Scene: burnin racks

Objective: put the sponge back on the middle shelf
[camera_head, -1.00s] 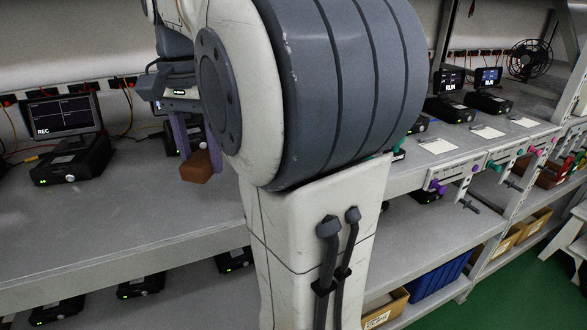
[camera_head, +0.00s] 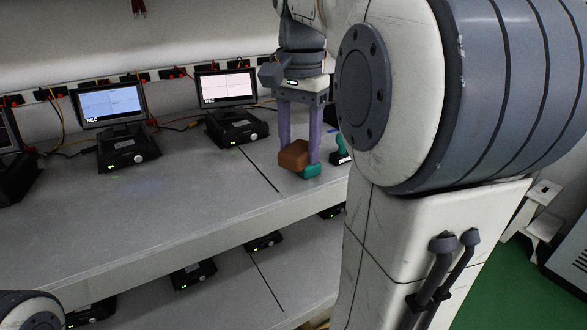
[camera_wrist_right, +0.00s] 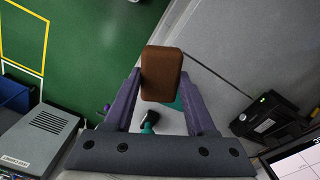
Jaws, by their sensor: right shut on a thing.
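The sponge, a brown block (camera_head: 293,155), is held between the purple fingers of my right gripper (camera_head: 300,157) in the head view. The gripper points down, with the sponge over the front part of a grey shelf surface (camera_head: 180,190); I cannot tell whether it touches. In the right wrist view the brown sponge (camera_wrist_right: 162,74) sits between the two fingers of the right gripper (camera_wrist_right: 160,88). My left gripper is not in view.
A teal item (camera_head: 311,170) shows just beside the sponge. Black units with screens (camera_head: 128,148) (camera_head: 236,126) stand along the back with wires. A lower shelf (camera_head: 225,290) holds more black units. Bare shelf lies left of the gripper.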

